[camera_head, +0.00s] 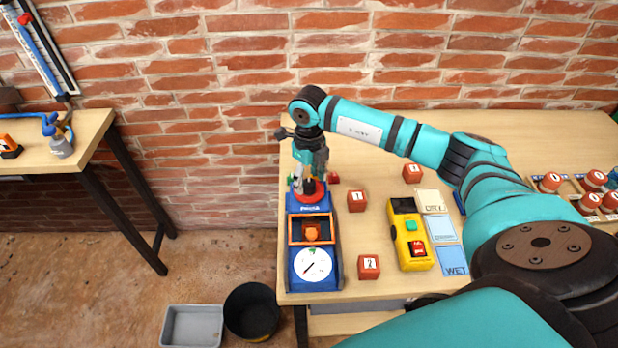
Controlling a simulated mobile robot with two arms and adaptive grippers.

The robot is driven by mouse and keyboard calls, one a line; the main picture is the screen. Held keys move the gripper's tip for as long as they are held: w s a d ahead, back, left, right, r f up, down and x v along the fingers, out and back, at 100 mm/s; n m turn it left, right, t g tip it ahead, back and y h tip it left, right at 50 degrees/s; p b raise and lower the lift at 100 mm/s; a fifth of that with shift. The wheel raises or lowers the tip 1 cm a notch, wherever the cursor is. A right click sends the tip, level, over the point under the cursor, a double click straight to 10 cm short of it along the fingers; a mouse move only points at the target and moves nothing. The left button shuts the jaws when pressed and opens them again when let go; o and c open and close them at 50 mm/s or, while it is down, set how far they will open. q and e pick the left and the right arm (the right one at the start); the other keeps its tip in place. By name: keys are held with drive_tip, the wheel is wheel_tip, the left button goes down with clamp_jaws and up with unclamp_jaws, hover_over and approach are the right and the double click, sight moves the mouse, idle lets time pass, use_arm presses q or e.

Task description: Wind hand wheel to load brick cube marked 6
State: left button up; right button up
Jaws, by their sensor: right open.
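A blue press (294,265) stands at the left end of the right-hand table, with a white round dial (313,265) at its front. An orange-red block (312,232) sits inside its orange frame; I can read no number on it. A red hand wheel (309,197) is at the press's back end. My right gripper (308,184) points down at the hand wheel, open, and partly covers it; I cannot tell whether the fingers touch it. Brick cubes marked 1 (357,201) and 2 (369,267) stand to the right. No 6 is readable. My left gripper is out of view.
A yellow device (410,235) and several cards, one reading WET (453,261), lie right of the press. Another brick cube (412,173) stands behind. Round red pieces (551,181) are at far right. A grey bin (192,326) and black bucket (251,311) stand on the floor.

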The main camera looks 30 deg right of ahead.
drive_tip(key=shift+f, duration=0.65)
clamp_jaws()
